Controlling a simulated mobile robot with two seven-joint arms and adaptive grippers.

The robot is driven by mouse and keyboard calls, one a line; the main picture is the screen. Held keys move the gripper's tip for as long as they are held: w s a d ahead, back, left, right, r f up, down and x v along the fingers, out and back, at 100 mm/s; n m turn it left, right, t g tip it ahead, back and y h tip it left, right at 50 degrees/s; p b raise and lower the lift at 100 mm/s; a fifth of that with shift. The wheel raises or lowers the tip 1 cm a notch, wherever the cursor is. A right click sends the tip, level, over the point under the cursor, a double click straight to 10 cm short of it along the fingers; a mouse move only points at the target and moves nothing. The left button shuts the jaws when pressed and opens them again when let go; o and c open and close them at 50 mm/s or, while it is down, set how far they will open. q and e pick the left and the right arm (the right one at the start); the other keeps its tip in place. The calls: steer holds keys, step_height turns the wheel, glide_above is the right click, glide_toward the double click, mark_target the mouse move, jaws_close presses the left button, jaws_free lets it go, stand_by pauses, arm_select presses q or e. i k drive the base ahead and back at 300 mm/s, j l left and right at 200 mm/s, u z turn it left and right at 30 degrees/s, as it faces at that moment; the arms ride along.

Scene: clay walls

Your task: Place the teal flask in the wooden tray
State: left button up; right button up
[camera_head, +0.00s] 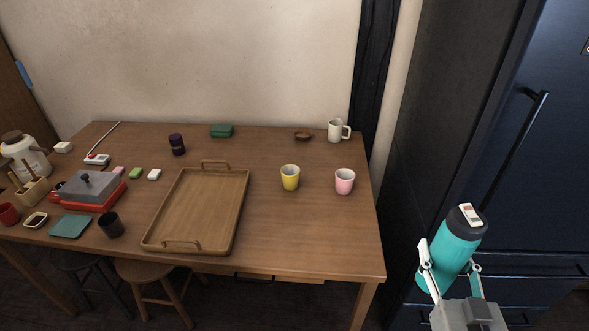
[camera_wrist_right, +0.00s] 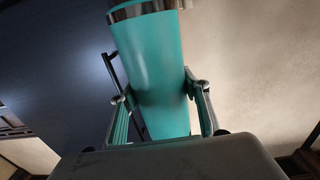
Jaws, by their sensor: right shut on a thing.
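The teal flask (camera_head: 452,250) has a dark lid with a small white and red patch on top. My right gripper (camera_head: 449,267) is shut on it and holds it tilted, to the right of the table and in front of the dark fridge. The flask also fills the middle of the right wrist view (camera_wrist_right: 152,75), between the two fingers (camera_wrist_right: 160,105). The wooden tray (camera_head: 222,205) lies on the table's middle, with a handle at its far and near ends. It is empty. My left gripper is not in view.
On the table (camera_head: 310,235), a yellow cup (camera_head: 290,178) and a pink cup (camera_head: 344,181) stand right of the tray. A white mug (camera_head: 337,131) is at the back right. A black cup (camera_head: 110,225) and a red grill (camera_head: 88,190) stand left of the tray. Stools (camera_head: 150,272) are below.

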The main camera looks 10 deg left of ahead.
mark_target(208, 215)
steer(key=u, duration=1.35)
steer(key=i+l+u, duration=0.2)
steer(key=l, duration=0.2)
steer(key=l+u, duration=0.25)
steer(key=k+l, duration=0.05)
steer(key=l, duration=0.05)
